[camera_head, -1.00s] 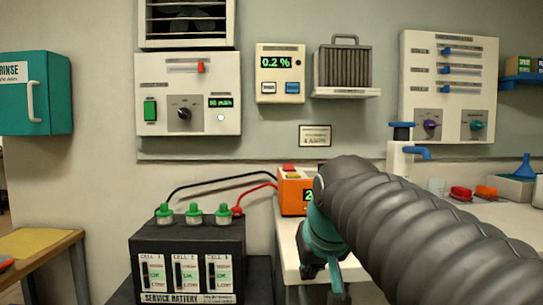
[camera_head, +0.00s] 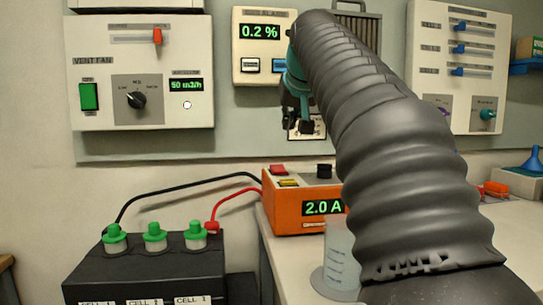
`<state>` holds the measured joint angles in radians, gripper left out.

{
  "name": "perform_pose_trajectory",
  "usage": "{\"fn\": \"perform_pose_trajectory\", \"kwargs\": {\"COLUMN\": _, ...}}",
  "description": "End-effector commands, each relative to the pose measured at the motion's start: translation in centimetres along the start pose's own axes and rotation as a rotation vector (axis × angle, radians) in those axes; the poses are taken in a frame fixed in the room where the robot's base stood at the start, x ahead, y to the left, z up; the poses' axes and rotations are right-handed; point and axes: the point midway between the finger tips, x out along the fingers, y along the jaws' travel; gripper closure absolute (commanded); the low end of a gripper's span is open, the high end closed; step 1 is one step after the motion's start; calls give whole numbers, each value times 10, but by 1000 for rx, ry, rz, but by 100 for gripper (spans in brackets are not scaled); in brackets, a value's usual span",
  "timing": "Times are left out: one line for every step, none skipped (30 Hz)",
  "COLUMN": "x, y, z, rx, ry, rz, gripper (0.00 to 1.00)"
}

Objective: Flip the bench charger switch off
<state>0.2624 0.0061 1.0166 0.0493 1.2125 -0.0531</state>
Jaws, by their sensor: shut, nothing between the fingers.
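The orange bench charger (camera_head: 285,215) stands on the white bench, its green display reading 2.0 A. On its top are a red switch (camera_head: 278,169), a yellow piece (camera_head: 288,183) and a black knob (camera_head: 324,171). A black and a red cable run from it to the service battery (camera_head: 150,270) at the lower left. My gripper (camera_head: 297,128) is shut and empty, pointing down in the air above the charger, apart from it. My dark ribbed arm hides the charger's right side and part of the bench.
The vent fan panel (camera_head: 140,75) and a gas display reading 0.2 % (camera_head: 262,50) hang on the wall behind. A clear measuring beaker (camera_head: 341,255) stands in front of the charger, beside my arm. A blue funnel (camera_head: 532,160) is at the right.

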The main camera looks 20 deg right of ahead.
Motion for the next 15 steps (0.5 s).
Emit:
{"fn": "perform_pose_trajectory", "kwargs": {"x": -1, "y": -2, "z": 0, "rx": -2, "ry": 1, "rz": -2, "gripper": 100}}
{"fn": "perform_pose_trajectory", "kwargs": {"x": 0, "y": -2, "z": 0, "rx": -3, "ry": 1, "rz": -3, "gripper": 100}}
{"fn": "perform_pose_trajectory", "kwargs": {"x": 0, "y": -3, "z": 0, "rx": -4, "ry": 0, "rz": -5, "gripper": 100}}
{"fn": "perform_pose_trajectory", "kwargs": {"x": 0, "y": -4, "z": 0, "rx": -4, "ry": 0, "rz": -5, "gripper": 100}}
{"fn": "perform_pose_trajectory", "kwargs": {"x": 0, "y": -4, "z": 0, "rx": -5, "ry": 0, "rz": -6, "gripper": 100}}
{"fn": "perform_pose_trajectory", "kwargs": {"x": 0, "y": -5, "z": 0, "rx": -5, "ry": 0, "rz": -6, "gripper": 100}}
{"fn": "perform_pose_trajectory", "kwargs": {"x": 0, "y": -5, "z": 0, "rx": -5, "ry": 0, "rz": -7, "gripper": 100}}
{"fn": "perform_pose_trajectory", "kwargs": {"x": 1, "y": -5, "z": 0, "rx": -5, "ry": 0, "rz": -7, "gripper": 100}}
{"fn": "perform_pose_trajectory", "kwargs": {"x": 2, "y": -5, "z": 0, "rx": -5, "ry": -1, "rz": -7, "gripper": 100}}
{"fn": "perform_pose_trajectory", "kwargs": {"x": 4, "y": -5, "z": 1, "rx": -5, "ry": -1, "rz": -7, "gripper": 100}}
{"fn": "perform_pose_trajectory", "kwargs": {"x": 6, "y": -5, "z": 1, "rx": -5, "ry": -2, "rz": -6, "gripper": 100}}
{"fn": "perform_pose_trajectory", "kwargs": {"x": 10, "y": -5, "z": 1, "rx": -5, "ry": -2, "rz": -6, "gripper": 100}}
{"fn": "perform_pose_trajectory", "kwargs": {"x": 13, "y": -4, "z": 1, "rx": -5, "ry": -2, "rz": -6, "gripper": 100}}
{"fn": "perform_pose_trajectory", "kwargs": {"x": 17, "y": -4, "z": 1, "rx": -4, "ry": -2, "rz": -6, "gripper": 100}}
{"fn": "perform_pose_trajectory", "kwargs": {"x": 24, "y": -4, "z": 1, "rx": -4, "ry": -3, "rz": -5, "gripper": 100}}
